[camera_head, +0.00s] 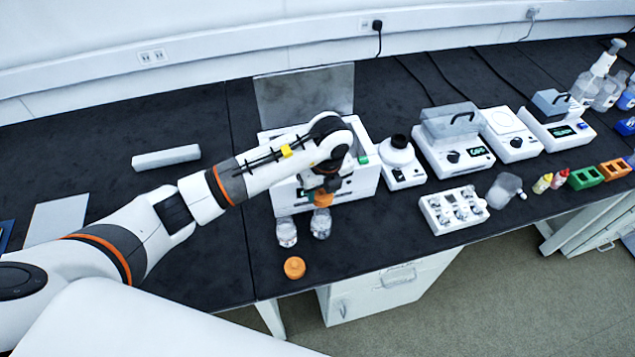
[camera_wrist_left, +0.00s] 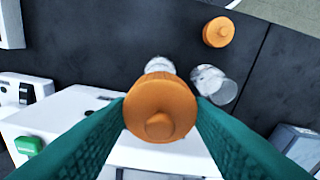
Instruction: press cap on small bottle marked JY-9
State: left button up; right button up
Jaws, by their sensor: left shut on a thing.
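My left gripper (camera_head: 325,183) is shut on an orange cap (camera_wrist_left: 160,108) with a knob on top; the cap also shows in the head view (camera_head: 323,200). Two small clear bottles stand near the bench's front edge. The right one (camera_head: 321,224) is just below the held cap in the head view, and the cap partly hides it in the left wrist view (camera_wrist_left: 159,65). The left one (camera_head: 287,232) stands beside it and also shows in the left wrist view (camera_wrist_left: 214,86). I cannot read any marking. A second orange cap (camera_head: 294,267) lies loose in front.
A white instrument (camera_head: 350,190) with a raised lid (camera_head: 305,92) stands right behind the bottles. A white block with several vials (camera_head: 454,210) and a tilted clear bottle (camera_head: 504,190) are to the right. Bare bench lies left of the bottles.

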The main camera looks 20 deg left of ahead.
pick_arm(q)
jog(key=shift+f+b, duration=0.45)
jog(key=shift+f, duration=0.35)
notch_tip(320, 180, down, 3)
jog(key=shift+f+b, duration=0.2)
jog(key=shift+b, duration=1.05)
jog(key=shift+f+b, duration=0.3)
jog(key=shift+f, duration=0.1)
jog(key=shift+f, duration=0.2)
